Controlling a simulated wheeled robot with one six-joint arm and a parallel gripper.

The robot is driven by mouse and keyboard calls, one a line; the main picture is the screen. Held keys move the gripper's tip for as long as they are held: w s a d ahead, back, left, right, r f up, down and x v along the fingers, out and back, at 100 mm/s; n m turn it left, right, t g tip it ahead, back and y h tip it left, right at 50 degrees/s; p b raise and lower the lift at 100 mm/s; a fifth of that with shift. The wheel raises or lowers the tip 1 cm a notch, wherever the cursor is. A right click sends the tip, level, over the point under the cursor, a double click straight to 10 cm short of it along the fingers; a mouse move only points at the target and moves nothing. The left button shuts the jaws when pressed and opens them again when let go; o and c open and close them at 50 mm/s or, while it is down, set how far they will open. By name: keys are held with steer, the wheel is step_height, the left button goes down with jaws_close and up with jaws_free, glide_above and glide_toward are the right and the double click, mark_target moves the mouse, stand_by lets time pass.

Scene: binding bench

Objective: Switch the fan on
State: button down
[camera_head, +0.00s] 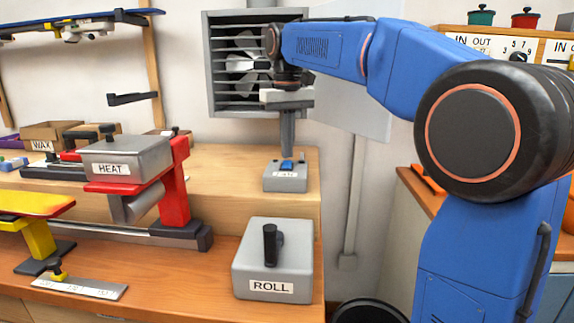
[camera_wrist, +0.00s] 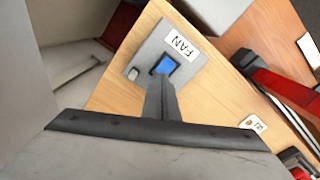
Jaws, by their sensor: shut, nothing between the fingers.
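The fan (camera_head: 241,62) is set in a grey louvred housing on the back wall, partly hidden by my arm. The fan switch box (camera_head: 285,180) is a small grey box with a FAN label on the raised wooden shelf. Its blue rocker (camera_head: 287,165) shows on top, and the rocker also shows in the wrist view (camera_wrist: 165,65). My gripper (camera_head: 287,155) is shut and empty, pointing down right over the blue rocker. In the wrist view, the fingertips (camera_wrist: 163,80) are at the rocker's edge; I cannot tell whether they touch it.
A grey ROLL box (camera_head: 272,262) with a black lever stands on the lower bench in front. A HEAT box (camera_head: 125,157) sits on a red press at left. A WAX box (camera_head: 48,133) is farther back.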

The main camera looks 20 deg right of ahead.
mark_target(287, 162)
steer(key=shift+f, duration=0.75)
stand_by(0.5)
steer(key=shift+r, duration=0.15)
step_height(287, 162, up, 7)
stand_by(0.9)
